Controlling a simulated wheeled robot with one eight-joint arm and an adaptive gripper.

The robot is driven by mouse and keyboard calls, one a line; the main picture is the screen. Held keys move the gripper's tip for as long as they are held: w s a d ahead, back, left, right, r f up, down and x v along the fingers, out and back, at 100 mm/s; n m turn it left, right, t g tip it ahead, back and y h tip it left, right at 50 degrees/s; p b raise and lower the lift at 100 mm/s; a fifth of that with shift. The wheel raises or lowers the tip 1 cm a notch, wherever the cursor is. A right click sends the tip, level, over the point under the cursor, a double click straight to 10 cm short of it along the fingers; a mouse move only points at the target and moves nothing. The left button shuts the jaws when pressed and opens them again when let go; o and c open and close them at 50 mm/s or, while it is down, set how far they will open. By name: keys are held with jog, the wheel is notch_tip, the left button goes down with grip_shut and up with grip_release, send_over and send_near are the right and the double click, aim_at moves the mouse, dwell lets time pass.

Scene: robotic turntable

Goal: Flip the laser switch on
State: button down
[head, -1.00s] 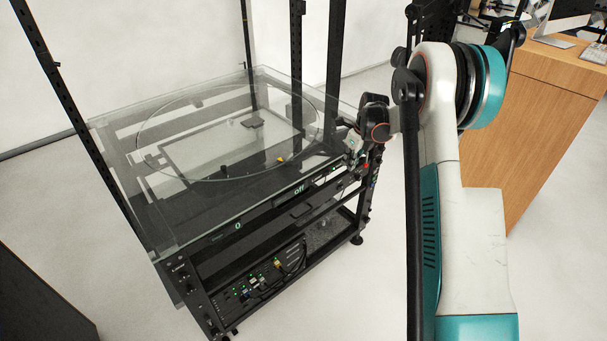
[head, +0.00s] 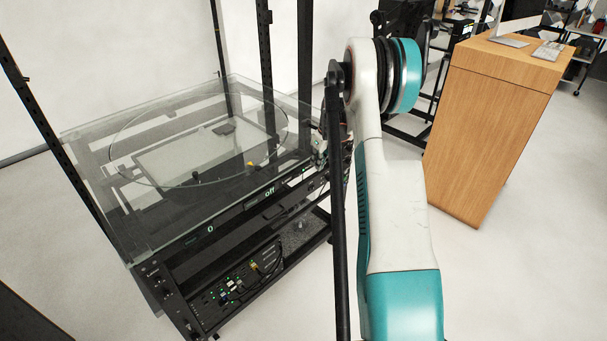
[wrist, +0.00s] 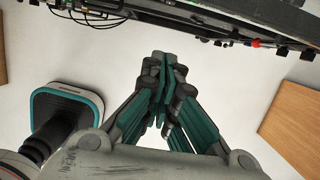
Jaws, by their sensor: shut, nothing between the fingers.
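The turntable rig (head: 110,215) stands left of my arm in the head view, with a clear plate and a round disc on top. Its front panel has a green display reading "off" (head: 270,191) and another reading "0" (head: 210,229). In the wrist view, my gripper (wrist: 163,62) is shut and empty, pointing toward the dark rail of the rig (wrist: 215,25) with a gap of floor between. A red knob (wrist: 256,43) sits on that rail, right of the fingertips, among dark knobs. I cannot tell which part is the laser switch. In the head view my arm hides the gripper.
A wooden desk (head: 490,130) stands to the right in the head view; its edge also shows in the wrist view (wrist: 292,120). Black upright posts (head: 265,70) rise around the rig. Cables (wrist: 85,20) hang at the rail's left. Pale floor is open between rig and desk.

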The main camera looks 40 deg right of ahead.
aim_at(297, 175)
jog(key=w+f+b, duration=0.4)
jog(key=w+f, duration=0.2)
jog(key=f, duration=0.3)
jog(key=shift+w+a+f, duration=0.2)
jog(key=shift+a+f, duration=0.05)
jog(key=shift+f, duration=0.05)
